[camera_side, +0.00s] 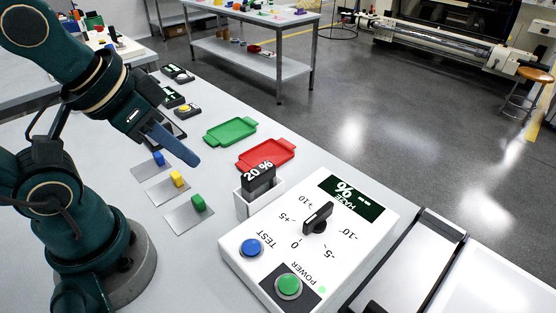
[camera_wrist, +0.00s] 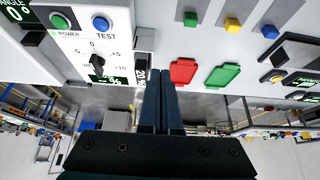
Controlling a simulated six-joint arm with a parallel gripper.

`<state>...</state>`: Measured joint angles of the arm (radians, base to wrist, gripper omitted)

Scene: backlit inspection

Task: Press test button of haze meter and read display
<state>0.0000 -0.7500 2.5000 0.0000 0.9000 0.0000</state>
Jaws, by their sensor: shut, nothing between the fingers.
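The haze meter (camera_side: 310,245) is a white box at the right front of the table in the side view; it also shows upside down at the upper left of the wrist view (camera_wrist: 75,40). It has a blue TEST button (camera_side: 251,248), a green POWER button (camera_side: 288,286) with a small lit green lamp, and a black knob (camera_side: 317,217). Its dark display (camera_side: 351,197) shows the haze label, a percent sign and what look like dashes. My gripper (camera_side: 188,154) is shut and empty, above the table, left of and apart from the meter. The blue button shows in the wrist view (camera_wrist: 101,24).
A dark 20 % plate (camera_side: 258,179) stands in a white holder (camera_side: 258,202) beside the meter. Red (camera_side: 265,155) and green (camera_side: 230,131) trays lie behind. Plates with blue, yellow and green (camera_side: 198,202) blocks lie near my base. Small instruments (camera_side: 180,73) stand farther back.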

